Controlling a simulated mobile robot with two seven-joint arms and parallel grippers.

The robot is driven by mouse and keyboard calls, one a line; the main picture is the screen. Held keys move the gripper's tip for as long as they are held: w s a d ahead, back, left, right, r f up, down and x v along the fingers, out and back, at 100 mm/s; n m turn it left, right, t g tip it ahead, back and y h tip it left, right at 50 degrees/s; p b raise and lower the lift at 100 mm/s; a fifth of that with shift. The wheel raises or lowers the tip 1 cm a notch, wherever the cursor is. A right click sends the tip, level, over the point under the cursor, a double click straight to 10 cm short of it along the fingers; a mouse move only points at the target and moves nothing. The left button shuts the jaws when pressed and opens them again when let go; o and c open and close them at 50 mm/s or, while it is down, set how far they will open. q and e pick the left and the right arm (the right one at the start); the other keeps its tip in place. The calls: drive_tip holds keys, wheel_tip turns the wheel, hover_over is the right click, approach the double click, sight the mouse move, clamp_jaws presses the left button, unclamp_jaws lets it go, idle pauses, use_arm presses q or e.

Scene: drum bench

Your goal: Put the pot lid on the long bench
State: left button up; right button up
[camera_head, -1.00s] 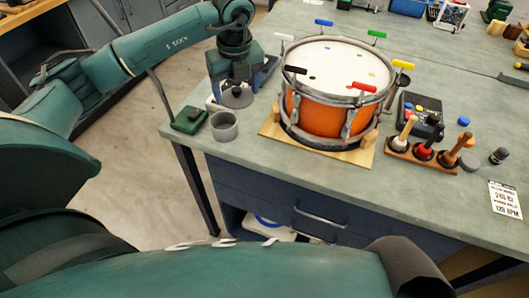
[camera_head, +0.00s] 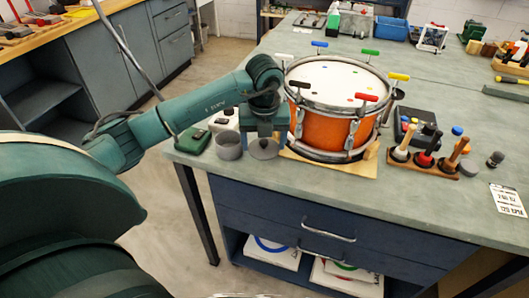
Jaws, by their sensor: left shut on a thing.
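The pot lid (camera_head: 264,151) is a grey disc with a small knob. My left gripper (camera_head: 264,139) points down and is shut on the lid at its top. The lid is at the left front edge of the grey-green bench (camera_head: 420,205), between a grey open pot (camera_head: 228,147) and the drum's wooden base. I cannot tell whether its underside touches the bench top. A wood-topped bench (camera_head: 75,22) runs along the upper left; which bench is the long one is not marked. My right gripper is out of view.
The orange drum (camera_head: 325,128) with coloured clamp handles stands just right of my left gripper. A dark green box (camera_head: 193,140) sits left of the pot. Wooden-handled tools (camera_head: 425,158) stand in a rack on the right.

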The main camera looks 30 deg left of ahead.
sight(264, 149)
use_arm(q)
wheel_tip(264, 149, down, 4)
drive_tip(key=shift+r, duration=0.1)
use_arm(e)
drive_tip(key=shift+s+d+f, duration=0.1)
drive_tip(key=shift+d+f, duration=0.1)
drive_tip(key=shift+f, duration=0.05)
use_arm(q)
drive_tip(key=shift+f, duration=0.5)
drive_tip(key=o, duration=0.9)
drive_tip(key=shift+o, duration=0.2)
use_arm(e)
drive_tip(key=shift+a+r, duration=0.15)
